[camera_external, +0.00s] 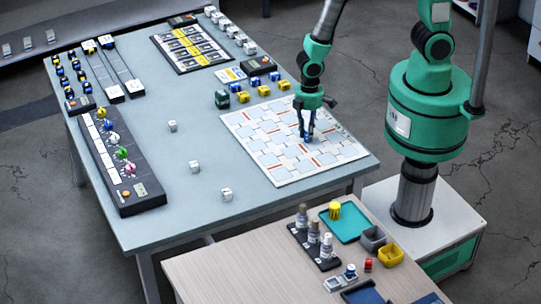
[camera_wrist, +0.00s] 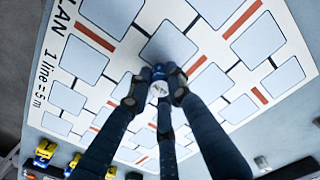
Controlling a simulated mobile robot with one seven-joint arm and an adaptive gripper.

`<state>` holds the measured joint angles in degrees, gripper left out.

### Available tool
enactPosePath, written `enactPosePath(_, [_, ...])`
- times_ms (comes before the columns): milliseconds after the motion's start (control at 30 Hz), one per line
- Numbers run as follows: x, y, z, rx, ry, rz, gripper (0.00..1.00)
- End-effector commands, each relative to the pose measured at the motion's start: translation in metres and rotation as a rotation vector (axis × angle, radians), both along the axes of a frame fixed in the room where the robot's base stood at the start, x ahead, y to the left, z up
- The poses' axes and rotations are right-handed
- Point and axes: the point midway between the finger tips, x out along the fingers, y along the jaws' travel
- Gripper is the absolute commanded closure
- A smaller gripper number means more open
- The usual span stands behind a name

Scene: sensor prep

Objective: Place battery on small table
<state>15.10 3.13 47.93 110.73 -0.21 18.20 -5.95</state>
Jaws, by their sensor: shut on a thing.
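My gripper (camera_external: 307,132) is over the white floor-plan board (camera_external: 260,150) on the large table. In the wrist view its fingers (camera_wrist: 158,92) are closed around a small blue-and-white piece (camera_wrist: 158,72), largely hidden by the fingertips. I cannot tell from its look whether it is the battery. The piece is at or just above the board; contact is unclear. The small table (camera_external: 215,268) is the wood-topped one at the front. A small red cylinder (camera_external: 368,264) and a yellow cylinder (camera_external: 334,210) stand on it, the yellow one in a teal tray (camera_external: 350,222).
The small table also holds a grey bin (camera_external: 372,238), a yellow bin (camera_external: 390,255) and a black rack of bottles (camera_external: 325,262). On the large table (camera_external: 190,225) are white cubes, a long black panel (camera_external: 125,175) and several blue and yellow pieces. Its front middle is mostly clear.

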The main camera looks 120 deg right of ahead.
Motion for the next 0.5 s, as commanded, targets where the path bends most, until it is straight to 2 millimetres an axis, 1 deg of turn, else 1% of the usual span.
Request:
enactPosePath(267, [0.000, 0.000, 0.004, 0.000, -0.001, 0.000, 1.00])
enactPosePath(367, [0.001, 0.000, 0.011, 0.000, -0.002, 0.000, 1.00])
enactPosePath(500, [0.001, 0.000, 0.026, 0.000, -0.003, 0.000, 1.00])
